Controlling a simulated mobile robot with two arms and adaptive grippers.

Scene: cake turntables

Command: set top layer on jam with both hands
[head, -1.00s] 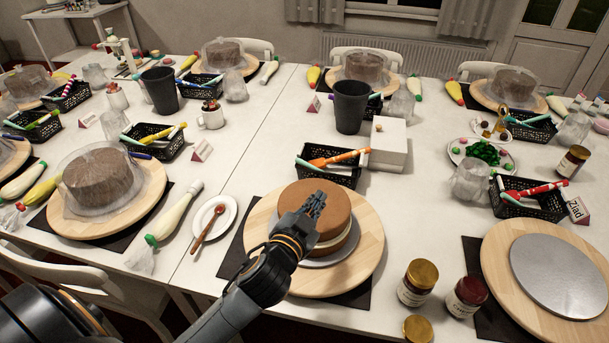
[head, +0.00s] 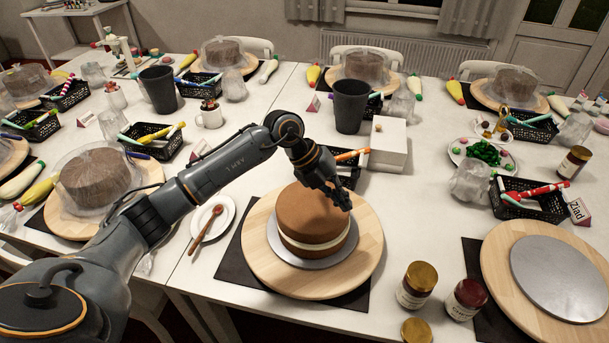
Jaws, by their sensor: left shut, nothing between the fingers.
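A brown layer cake (head: 308,214) stands on a silver board (head: 318,261) on a round wooden turntable (head: 262,257) in the middle of the head view. Its smooth brown top layer (head: 300,205) lies over a pale cream band (head: 310,247). No jam shows between the layers from here. My left gripper (head: 341,206) points down at the right back edge of the top layer, over or touching it; I cannot tell which. It is shut and holds nothing. My right gripper is not in view.
Jam jars (head: 417,284) stand right of the turntable. Another turntable with a bare silver disc (head: 560,277) is at the right. A black basket (head: 345,174) and a white box (head: 389,144) are behind the cake. A saucer with a spoon (head: 206,230) lies left.

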